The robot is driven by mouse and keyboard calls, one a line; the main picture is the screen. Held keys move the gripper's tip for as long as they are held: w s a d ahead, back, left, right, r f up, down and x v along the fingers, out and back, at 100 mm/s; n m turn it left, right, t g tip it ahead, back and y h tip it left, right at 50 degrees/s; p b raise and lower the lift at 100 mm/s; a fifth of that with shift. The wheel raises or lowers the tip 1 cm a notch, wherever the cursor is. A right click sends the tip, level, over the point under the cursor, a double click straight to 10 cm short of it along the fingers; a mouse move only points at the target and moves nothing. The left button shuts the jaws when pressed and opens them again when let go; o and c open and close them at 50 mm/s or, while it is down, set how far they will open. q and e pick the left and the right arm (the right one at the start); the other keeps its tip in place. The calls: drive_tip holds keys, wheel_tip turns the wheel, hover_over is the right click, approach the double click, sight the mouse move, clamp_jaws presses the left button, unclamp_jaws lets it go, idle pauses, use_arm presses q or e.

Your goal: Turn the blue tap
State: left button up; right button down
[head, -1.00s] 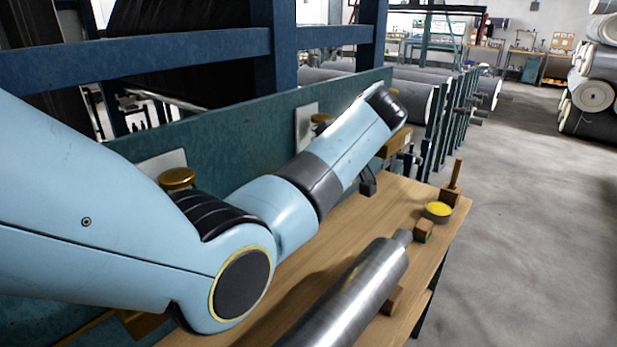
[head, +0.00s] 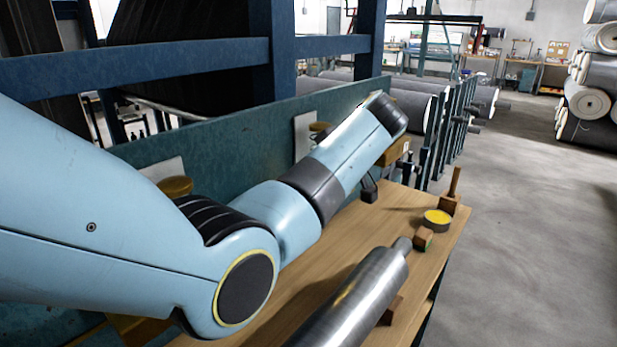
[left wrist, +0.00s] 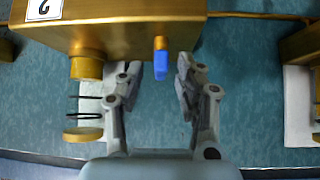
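The blue tap (left wrist: 161,65) is a small blue handle on a brass stem, below a brass box (left wrist: 125,35) in the left wrist view. My left gripper (left wrist: 158,85) is open, with one finger on each side of the blue tap. I see no clear contact between the fingers and the tap. In the head view my left arm reaches along the teal panel, and its wrist hides the gripper and the tap. My right gripper is in neither view.
A wooden bench (head: 370,228) carries a steel roller (head: 352,300), a yellow-topped tin (head: 437,217) and small wooden blocks. A brass knob (left wrist: 85,67) and a brass disc (left wrist: 83,134) are left of the gripper. A teal panel (left wrist: 240,100) lies behind.

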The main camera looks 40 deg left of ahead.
use_arm(q)
drive_tip(key=v, duration=1.2)
drive_tip(key=shift+w, duration=0.1)
drive_tip(key=shift+d, duration=0.1)
